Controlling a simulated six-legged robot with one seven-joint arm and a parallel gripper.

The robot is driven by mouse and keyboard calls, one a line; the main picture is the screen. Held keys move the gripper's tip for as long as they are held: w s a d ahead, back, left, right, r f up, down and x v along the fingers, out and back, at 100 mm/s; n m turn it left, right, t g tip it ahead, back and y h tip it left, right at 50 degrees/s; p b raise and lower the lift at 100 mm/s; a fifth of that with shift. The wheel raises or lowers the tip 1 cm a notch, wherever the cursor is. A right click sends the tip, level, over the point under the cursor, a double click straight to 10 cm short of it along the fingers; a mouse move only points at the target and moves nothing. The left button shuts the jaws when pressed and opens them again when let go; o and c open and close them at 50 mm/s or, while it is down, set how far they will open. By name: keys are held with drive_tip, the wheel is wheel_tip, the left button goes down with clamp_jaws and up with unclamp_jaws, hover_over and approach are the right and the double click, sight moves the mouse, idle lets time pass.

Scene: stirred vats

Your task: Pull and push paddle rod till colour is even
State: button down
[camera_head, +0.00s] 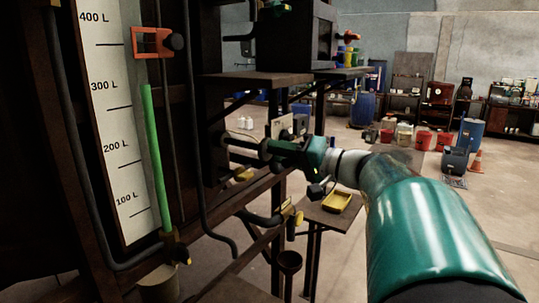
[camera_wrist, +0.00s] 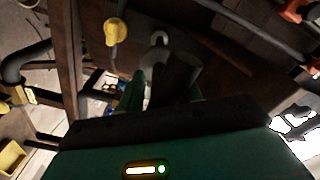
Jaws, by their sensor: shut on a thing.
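My gripper (camera_head: 270,148) is shut on the dark handle of the paddle rod, beside the dark vat frame. In the wrist view the dark handle (camera_wrist: 178,74) stands between the fingers of my gripper (camera_wrist: 163,92), and a pale metal piece (camera_wrist: 159,40) shows just beyond it. The handle partly hides where the rod enters the vat. The vat's contents and the paddle are out of sight. A tall gauge (camera_head: 125,135) marked 100 L to 400 L stands at the left, with a green column (camera_head: 157,155) reaching about 300 L.
An orange clamp (camera_head: 152,42) with a black knob sits high on the gauge. Dark pipes and yellow-handled valves surround the gripper. A small stand with a yellow tray (camera_head: 336,202) is below my arm.

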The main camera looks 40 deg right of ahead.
drive_tip(key=x, duration=1.1)
drive_tip(key=shift+w+d, duration=0.1)
drive_tip(key=shift+w, duration=0.25)
drive_tip(key=c, duration=1.3)
unclamp_jaws()
drive_tip(key=shift+a, duration=0.2)
drive_tip(key=shift+o, duration=1.3)
drive_tip(key=shift+w+f, duration=0.1)
drive_tip(key=shift+w, duration=0.25)
drive_tip(key=shift+s, duration=0.3)
drive_tip(key=shift+w, duration=0.1)
drive_tip(key=v, duration=1.4)
